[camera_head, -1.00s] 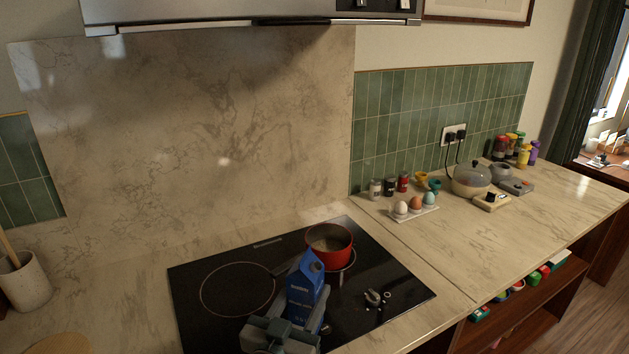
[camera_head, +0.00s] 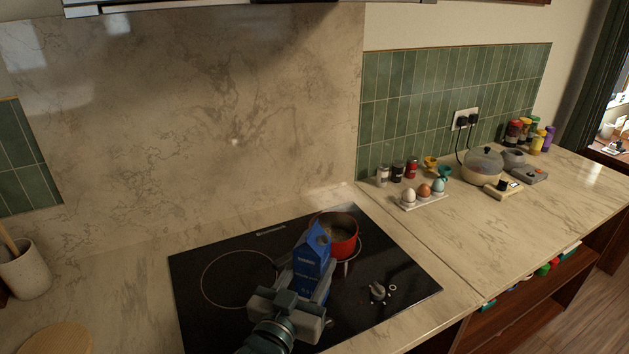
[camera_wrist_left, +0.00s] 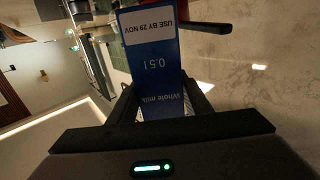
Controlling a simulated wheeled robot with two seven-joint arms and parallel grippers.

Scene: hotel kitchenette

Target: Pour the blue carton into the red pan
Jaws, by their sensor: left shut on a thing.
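My right gripper is not in view.
An egg tray (camera_head: 425,201), spice jars (camera_head: 397,171) and a lidded pot (camera_head: 483,167) stand on the right counter. A utensil cup (camera_head: 25,270) stands far left.

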